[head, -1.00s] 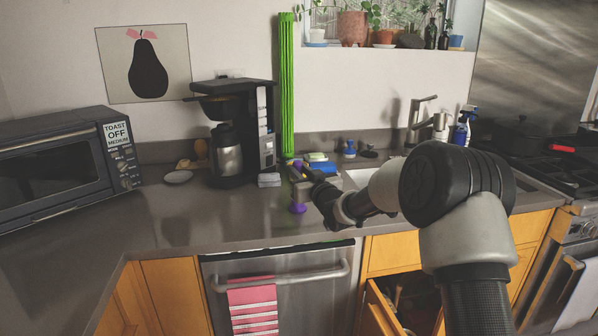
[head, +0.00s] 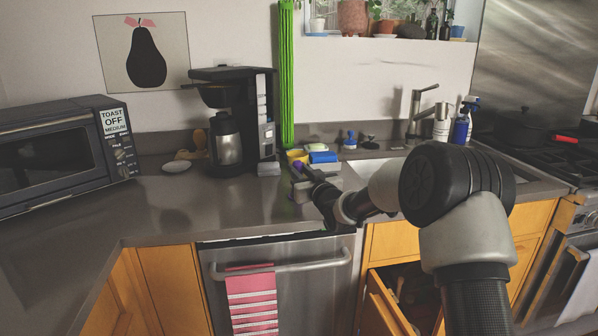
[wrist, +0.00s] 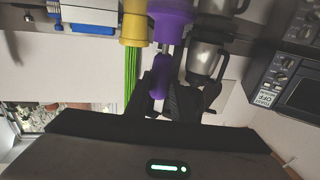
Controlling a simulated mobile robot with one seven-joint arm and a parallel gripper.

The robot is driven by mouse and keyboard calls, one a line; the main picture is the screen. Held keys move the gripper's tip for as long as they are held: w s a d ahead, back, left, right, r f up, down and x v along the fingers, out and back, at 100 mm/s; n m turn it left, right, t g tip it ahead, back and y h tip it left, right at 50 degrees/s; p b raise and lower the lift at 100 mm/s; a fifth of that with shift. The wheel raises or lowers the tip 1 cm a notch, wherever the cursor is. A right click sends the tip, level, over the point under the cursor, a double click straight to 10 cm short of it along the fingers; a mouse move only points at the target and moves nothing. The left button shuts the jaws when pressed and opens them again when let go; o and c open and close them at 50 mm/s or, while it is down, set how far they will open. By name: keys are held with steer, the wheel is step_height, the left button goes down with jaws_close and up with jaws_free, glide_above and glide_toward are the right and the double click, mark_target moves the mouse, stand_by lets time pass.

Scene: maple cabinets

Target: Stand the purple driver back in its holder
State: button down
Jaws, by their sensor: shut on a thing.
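My gripper (wrist: 165,92) is shut on the slim purple part of the purple driver (wrist: 160,74), with dark fingers on both sides. In the wrist view, which is upside down, a short grey shaft joins this part to a wider purple piece at the top edge. I cannot tell whether that piece is driver or holder. A yellow piece (wrist: 135,27) is close beside it, seemingly apart. In the head view, the driver (head: 297,170) shows as a small purple patch at my gripper (head: 303,176), above the counter. No holder can be made out for certain.
The coffee maker (head: 232,122) stands left of my gripper. A blue item (head: 323,157) and a yellow one (head: 297,155) sit behind it. The sink tap (head: 418,110) is to the right. The counter (head: 190,212) is clear at front left. A drawer (head: 388,302) is open below.

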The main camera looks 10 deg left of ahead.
steer(key=shift+f+b, duration=0.35)
steer(key=shift+b, duration=0.15)
stand_by(0.5)
steer(key=c, duration=1.4)
jaws_free()
steer(key=shift+c, duration=0.2)
steer(key=shift+s, duration=0.1)
